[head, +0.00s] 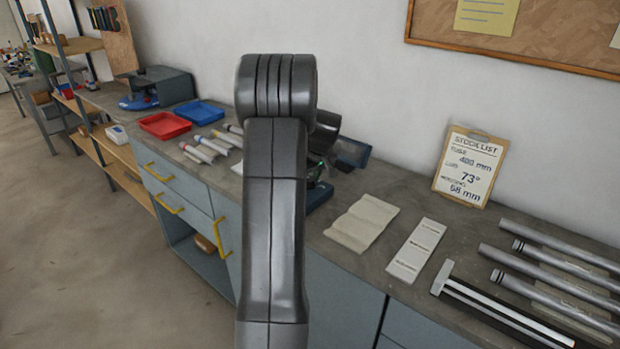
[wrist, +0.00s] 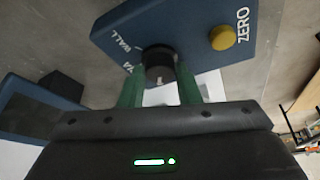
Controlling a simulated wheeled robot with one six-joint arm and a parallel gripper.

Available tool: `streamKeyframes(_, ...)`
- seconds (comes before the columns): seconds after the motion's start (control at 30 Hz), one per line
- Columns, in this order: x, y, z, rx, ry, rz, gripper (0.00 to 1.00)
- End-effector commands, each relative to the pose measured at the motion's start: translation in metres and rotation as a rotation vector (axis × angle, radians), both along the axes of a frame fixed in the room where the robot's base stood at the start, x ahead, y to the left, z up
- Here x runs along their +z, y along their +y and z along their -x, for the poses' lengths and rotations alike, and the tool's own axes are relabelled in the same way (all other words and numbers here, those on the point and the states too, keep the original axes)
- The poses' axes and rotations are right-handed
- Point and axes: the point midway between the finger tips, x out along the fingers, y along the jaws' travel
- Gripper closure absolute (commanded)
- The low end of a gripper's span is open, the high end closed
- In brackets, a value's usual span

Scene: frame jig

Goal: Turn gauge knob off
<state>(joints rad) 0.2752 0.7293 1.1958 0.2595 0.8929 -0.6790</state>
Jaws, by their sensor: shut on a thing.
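The blue gauge (wrist: 190,28) fills the top of the wrist view, with a black round knob (wrist: 158,57) on its face. Lettering that reads "WALL" and a partly covered "IA" stands left of the knob. A pale mark shows on the knob's lower part. My gripper (wrist: 159,78) has its green fingers on either side of the knob and is shut on it. In the head view my arm hides most of that spot; a blue edge (head: 320,196), perhaps the gauge, shows beside it on the bench.
A yellow button (wrist: 223,38) marked "ZERO" sits right of the knob. On the bench are a red tray (head: 165,125), a blue tray (head: 200,112), a cloth (head: 362,222), a pale labelled strip (head: 416,250) and several metal tubes (head: 560,265). A stock list clipboard (head: 468,167) leans on the wall.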

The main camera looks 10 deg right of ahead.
Motion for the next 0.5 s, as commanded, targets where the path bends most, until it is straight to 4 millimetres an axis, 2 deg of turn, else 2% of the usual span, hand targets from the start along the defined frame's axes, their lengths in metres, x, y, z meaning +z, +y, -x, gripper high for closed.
streamKeyframes(0.47,0.0001,-0.0003,0.0001,0.013,0.0,0.001,0.93)
streamKeyframes(0.5,0.0001,-0.0003,0.0001,0.013,0.001,0.001,0.62)
